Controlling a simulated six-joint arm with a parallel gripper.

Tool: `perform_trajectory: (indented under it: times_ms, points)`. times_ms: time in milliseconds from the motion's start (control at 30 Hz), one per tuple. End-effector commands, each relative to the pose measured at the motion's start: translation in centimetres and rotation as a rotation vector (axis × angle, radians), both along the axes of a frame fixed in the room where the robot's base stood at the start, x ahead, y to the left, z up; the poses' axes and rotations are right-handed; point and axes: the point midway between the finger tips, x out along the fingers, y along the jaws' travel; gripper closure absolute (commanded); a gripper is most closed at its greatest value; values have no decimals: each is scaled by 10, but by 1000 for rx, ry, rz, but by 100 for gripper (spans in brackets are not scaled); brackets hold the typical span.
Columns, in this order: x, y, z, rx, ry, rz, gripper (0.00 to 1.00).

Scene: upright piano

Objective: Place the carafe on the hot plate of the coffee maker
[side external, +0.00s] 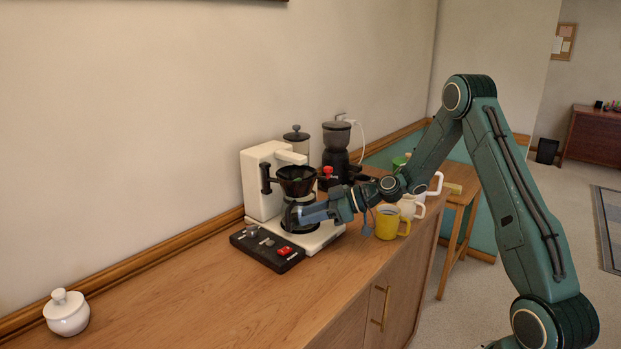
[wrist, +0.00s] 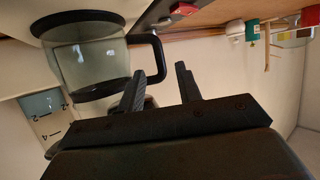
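The coffee maker (side external: 262,168) is white with a black filter basket (side external: 296,180). The glass carafe (side external: 290,217) is upright under the basket, over the coffee maker's white base, and partly hidden by my gripper (side external: 300,215). In the wrist view, which looks upside down, the carafe (wrist: 85,70) shows with its black handle (wrist: 157,55) toward my gripper (wrist: 160,85). My two fingers are apart, near the handle's end, with a visible gap between them. The dark round hot plate (wrist: 75,17) appears at the carafe's base; I cannot tell if they touch fully.
A black switch box with a red switch (side external: 285,251) lies in front of the coffee maker. A yellow mug (side external: 388,224), white mugs (side external: 409,206) and a dark grinder (side external: 336,150) stand to the right. A white sugar pot (side external: 66,314) is far left. The counter between is clear.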

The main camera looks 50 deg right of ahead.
Motion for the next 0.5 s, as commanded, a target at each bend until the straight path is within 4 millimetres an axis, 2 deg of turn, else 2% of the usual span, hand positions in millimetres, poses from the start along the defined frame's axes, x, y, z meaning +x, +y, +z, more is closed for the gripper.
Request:
perform_trajectory:
  times_ms: [300, 500]
  points:
    - [-40, -27, 20, -1, -1, -3, 65]
    - [-54, -37, 27, -1, 0, -2, 65]
